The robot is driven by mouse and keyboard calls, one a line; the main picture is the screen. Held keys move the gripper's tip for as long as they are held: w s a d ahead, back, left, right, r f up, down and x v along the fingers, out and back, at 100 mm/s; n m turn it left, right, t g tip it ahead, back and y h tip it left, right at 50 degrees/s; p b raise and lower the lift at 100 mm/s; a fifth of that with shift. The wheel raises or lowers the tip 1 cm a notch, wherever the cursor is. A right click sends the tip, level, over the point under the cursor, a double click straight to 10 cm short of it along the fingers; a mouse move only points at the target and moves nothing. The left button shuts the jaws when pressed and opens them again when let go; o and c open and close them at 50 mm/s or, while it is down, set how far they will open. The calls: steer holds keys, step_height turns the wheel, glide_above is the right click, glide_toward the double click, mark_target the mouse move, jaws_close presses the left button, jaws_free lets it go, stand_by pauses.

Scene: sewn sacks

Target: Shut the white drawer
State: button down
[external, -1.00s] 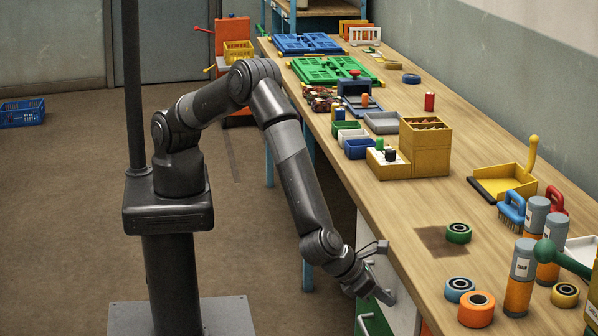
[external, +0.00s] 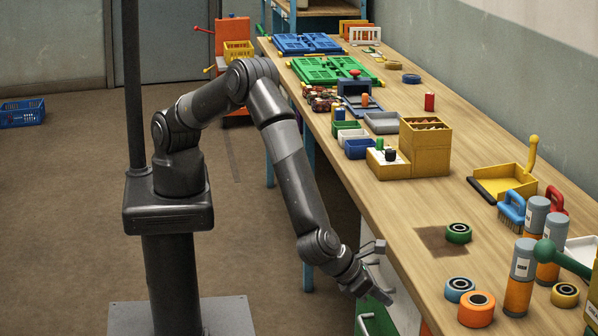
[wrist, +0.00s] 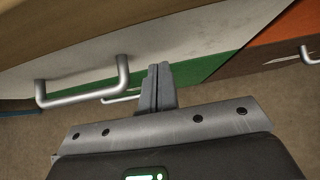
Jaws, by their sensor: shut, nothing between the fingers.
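The white drawer (wrist: 190,45) shows in the wrist view as a long pale front under the wooden bench edge, with a grey bar handle (wrist: 85,95) at the left. My gripper (wrist: 158,88) has its two fingers together and empty. In the picture the fingers are right of the handle, with their tips just below the white front; I cannot tell whether they touch it.
A green front (wrist: 205,68) and an orange front (wrist: 275,40) lie beside the white one in the wrist view. The bench top (external: 395,215) holds tape rolls, bins and a dustpan (external: 505,180).

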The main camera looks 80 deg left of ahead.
steer(key=s+f+v, duration=0.1)
steer(key=v, duration=1)
steer(key=shift+s+d, duration=0.15)
steer(key=shift+s, duration=0.1)
steer(key=shift+r, duration=0.15)
steer(key=w+a+r+n+g+y, duration=0.1)
steer(key=w+a+r+n, duration=0.35)
steer(key=a+r, duration=0.35)
steer(key=w+a+r+n+g+y, duration=0.1)
steer(key=w+a+r+n, duration=0.35)
steer(key=a, duration=0.55)
steer(key=w+a+r+n+g, duration=0.1)
steer(key=a+r+n, duration=0.3)
steer(key=a, duration=0.4)
steer(key=a+r+n, duration=0.4)
steer(key=a+r, duration=0.1)
steer(key=a, duration=0.3)
steer(key=s+a+r+n+g, duration=0.1)
steer(key=s+a+r+n, duration=0.25)
steer(key=a, duration=0.45)
steer(key=s+a+r+n, duration=0.25)
steer(key=a+n, duration=0.25)
steer(key=a, duration=0.3)
steer(key=s+a+n+h, duration=0.2)
steer(key=s+a+n, duration=0.7)
steer(key=s, duration=0.4)
steer(key=shift+n+t, duration=0.3)
steer(key=shift+n, duration=0.45)
